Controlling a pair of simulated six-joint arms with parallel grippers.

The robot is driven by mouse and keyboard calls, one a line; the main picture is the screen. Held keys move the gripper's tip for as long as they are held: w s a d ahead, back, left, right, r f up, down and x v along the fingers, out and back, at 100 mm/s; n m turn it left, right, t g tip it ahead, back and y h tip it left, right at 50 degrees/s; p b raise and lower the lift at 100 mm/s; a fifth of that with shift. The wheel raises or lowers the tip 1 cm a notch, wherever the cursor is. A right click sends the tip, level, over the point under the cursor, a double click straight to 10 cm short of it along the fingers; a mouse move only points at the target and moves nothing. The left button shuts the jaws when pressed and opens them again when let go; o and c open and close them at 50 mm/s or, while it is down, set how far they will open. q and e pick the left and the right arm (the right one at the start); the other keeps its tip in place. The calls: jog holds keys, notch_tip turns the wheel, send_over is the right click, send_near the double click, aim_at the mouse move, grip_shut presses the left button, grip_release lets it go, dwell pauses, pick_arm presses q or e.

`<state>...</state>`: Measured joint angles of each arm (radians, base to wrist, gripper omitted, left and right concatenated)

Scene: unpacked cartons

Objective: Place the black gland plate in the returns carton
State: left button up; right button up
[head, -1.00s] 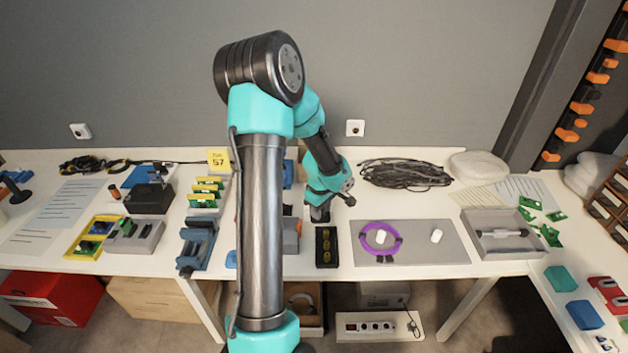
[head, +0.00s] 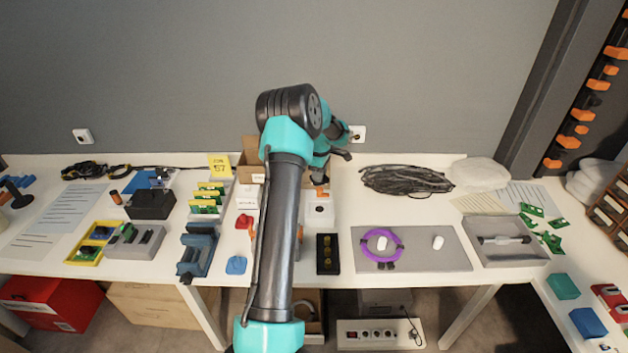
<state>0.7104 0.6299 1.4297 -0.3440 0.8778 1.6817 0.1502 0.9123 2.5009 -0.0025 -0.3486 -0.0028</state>
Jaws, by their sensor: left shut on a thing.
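A black plate with brass fittings on it (head: 327,254), which looks like the gland plate, lies flat on the white table near its front edge. My left gripper (head: 320,184) is behind it, toward the back of the table and apart from it. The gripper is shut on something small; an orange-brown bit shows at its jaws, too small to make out. An open brown carton (head: 250,158) stands at the back of the table, partly hidden by my arm. I cannot read whether it is the returns carton. My right gripper is not in view.
A white box (head: 319,213) sits below the gripper. A grey mat (head: 440,257) with a purple ring (head: 367,247) lies right of the black plate. A coil of black cable (head: 405,179) lies behind. Blue clamps (head: 199,248) and a red part (head: 244,221) are left of my arm.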

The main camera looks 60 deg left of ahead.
pick_arm(q)
jog(key=w+a+n, duration=0.4)
jog(key=w+a, duration=0.1)
jog(key=a, duration=0.7)
jog(key=shift+w+r, duration=0.15)
jog(key=shift+w, duration=0.15)
dwell(0.3)
jog(key=shift+f, duration=3.15)
jog(key=shift+f, duration=1.85)
jog(key=shift+f, duration=0.1)
jog(key=o, duration=1)
jog(key=shift+c, duration=0.2)
